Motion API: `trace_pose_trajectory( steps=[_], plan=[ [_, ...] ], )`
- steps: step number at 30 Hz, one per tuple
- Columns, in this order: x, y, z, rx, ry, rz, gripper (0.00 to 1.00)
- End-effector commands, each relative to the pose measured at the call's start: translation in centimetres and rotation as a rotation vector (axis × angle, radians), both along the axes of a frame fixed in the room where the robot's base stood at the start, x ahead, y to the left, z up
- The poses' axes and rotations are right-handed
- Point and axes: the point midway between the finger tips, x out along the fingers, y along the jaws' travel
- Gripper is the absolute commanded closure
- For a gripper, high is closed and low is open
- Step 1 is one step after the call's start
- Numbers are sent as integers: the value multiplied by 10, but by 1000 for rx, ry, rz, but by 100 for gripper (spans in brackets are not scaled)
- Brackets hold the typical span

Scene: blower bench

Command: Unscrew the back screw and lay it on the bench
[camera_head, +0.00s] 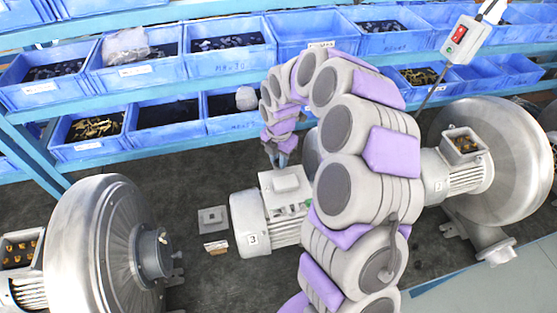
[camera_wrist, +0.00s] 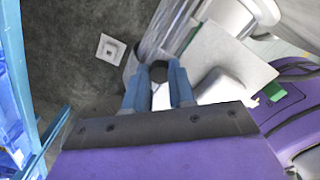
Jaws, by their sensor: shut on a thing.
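The grey motor marked 3 (camera_head: 252,236) stands on the dark bench, with a pale terminal box (camera_head: 287,182) on top. My gripper (camera_head: 282,160) is at the back of this box, pointing down. In the wrist view its two blue fingers (camera_wrist: 158,75) are closed around a dark round piece (camera_wrist: 158,70), which looks like the head of the back screw. The screw's shank is hidden, so I cannot tell whether it is still in its hole. The fingertips in the head view are too small to show the screw.
A square grey plate (camera_head: 212,219) and a small block (camera_head: 216,245) lie left of the motor. Large blowers stand at left (camera_head: 95,245) and right (camera_head: 495,150). Blue bins (camera_head: 230,62) fill the shelves behind. Bare bench (camera_head: 205,172) lies left of my gripper.

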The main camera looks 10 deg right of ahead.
Motion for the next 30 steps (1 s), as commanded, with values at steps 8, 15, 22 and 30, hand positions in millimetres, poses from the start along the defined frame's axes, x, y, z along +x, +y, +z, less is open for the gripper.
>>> trace_pose_trajectory(
  steps=[8, 15, 22, 30],
  plan=[
    [-2, 0, 0, 2, 8, 153, 100],
    [-2, 0, 1, 1, 6, 285, 100],
    [-2, 1, -1, 3, 5, 586, 100],
    [-2, 0, -1, 3, 5, 917, 100]
  ],
)
